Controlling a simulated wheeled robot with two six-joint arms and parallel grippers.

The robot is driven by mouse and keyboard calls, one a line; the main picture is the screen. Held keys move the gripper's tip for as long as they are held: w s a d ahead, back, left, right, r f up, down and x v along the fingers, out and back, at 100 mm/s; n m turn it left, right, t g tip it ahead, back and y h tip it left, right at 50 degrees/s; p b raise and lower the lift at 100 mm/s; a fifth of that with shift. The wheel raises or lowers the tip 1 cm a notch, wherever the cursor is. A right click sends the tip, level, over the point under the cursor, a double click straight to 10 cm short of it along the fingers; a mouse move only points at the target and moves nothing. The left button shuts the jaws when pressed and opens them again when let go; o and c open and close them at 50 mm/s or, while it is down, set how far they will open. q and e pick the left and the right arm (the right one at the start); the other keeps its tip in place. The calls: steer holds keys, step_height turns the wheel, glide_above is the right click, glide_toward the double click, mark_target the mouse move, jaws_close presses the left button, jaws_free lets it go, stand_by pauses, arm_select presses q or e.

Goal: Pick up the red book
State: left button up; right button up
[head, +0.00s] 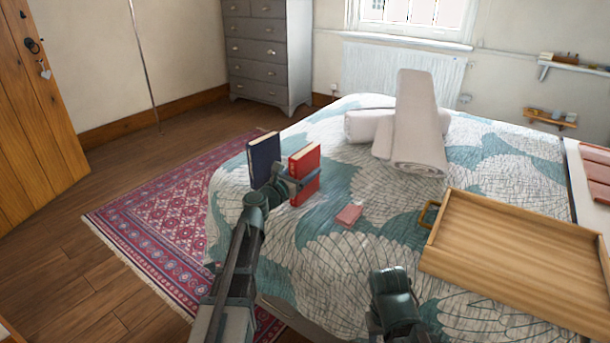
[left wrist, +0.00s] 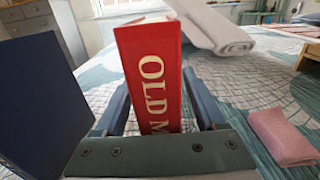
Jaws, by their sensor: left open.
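The red book (head: 304,172) stands upright on the patterned bed cover in the head view. In the left wrist view the red book (left wrist: 152,75) shows its spine with pale letters, "OLD M". My left gripper (head: 291,180) is open, with one finger on each side of the red book. In the left wrist view the fingers of my left gripper (left wrist: 160,110) flank the spine, and gaps show beside it. My right arm shows at the bottom of the head view, but its fingertips cannot be made out.
A dark blue book (head: 264,158) stands upright close to the left of the red one. A small pink item (head: 349,214) lies to the right. A wooden tray (head: 520,209) is at the right, and rolled white towels (head: 414,130) lie behind on the bed.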

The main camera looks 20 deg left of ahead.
arm_select(q)
steer(key=shift+s, duration=0.1)
jaws_close()
steer(key=shift+r, duration=0.1)
arm_select(e)
steer(key=shift+r, duration=0.1)
stand_by(0.5)
